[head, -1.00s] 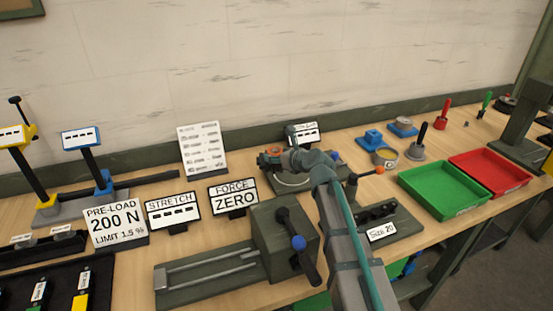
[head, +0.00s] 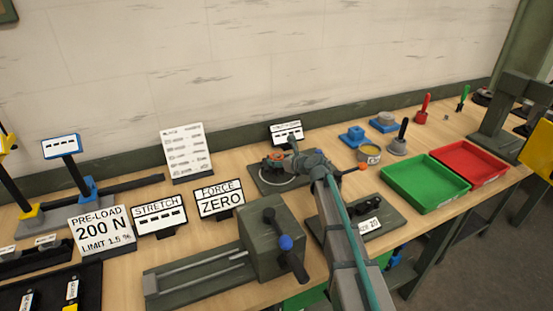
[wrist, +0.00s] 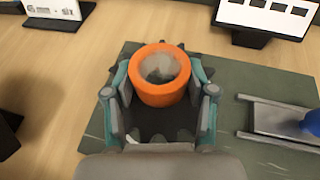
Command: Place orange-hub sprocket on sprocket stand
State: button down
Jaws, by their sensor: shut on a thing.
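The orange-hub sprocket is in my gripper (wrist: 160,82). Its orange hub (wrist: 160,98) is a thick ring between the two fingers in the wrist view, with dark teeth showing around and below it. In the head view the orange hub (head: 276,157) shows at the left end of my gripper (head: 292,161). Below it is a dark green stand plate (head: 262,184) with a pale round part, partly hidden by the gripper. The plate also fills the middle of the wrist view (wrist: 100,150). I cannot tell whether the sprocket touches the stand.
A small display sign (head: 287,132) stands behind the plate. A slide with a blue knob (wrist: 311,122) is on the plate's right in the wrist view. A grey block with a lever (head: 270,235) is in front. Green (head: 425,203) and red (head: 490,176) trays are right.

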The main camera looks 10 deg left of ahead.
jog(key=shift+w+d+f, duration=0.1)
jog(key=shift+w+f, duration=0.05)
jog(key=shift+f, duration=0.7)
jog(key=shift+w+d+f, duration=0.1)
jog(key=shift+f, duration=0.7)
jog(key=c, duration=0.8)
grip_release()
jog(key=shift+f, duration=0.25)
jog(key=o, duration=0.4)
jog(key=shift+o, duration=0.2)
jog(key=shift+s+r, duration=0.1)
jog(key=shift+r, duration=0.1)
jog(key=b+v, duration=0.1)
jog(key=v, duration=1.1)
jog(key=shift+b, duration=0.35)
jog(key=shift+f, duration=0.1)
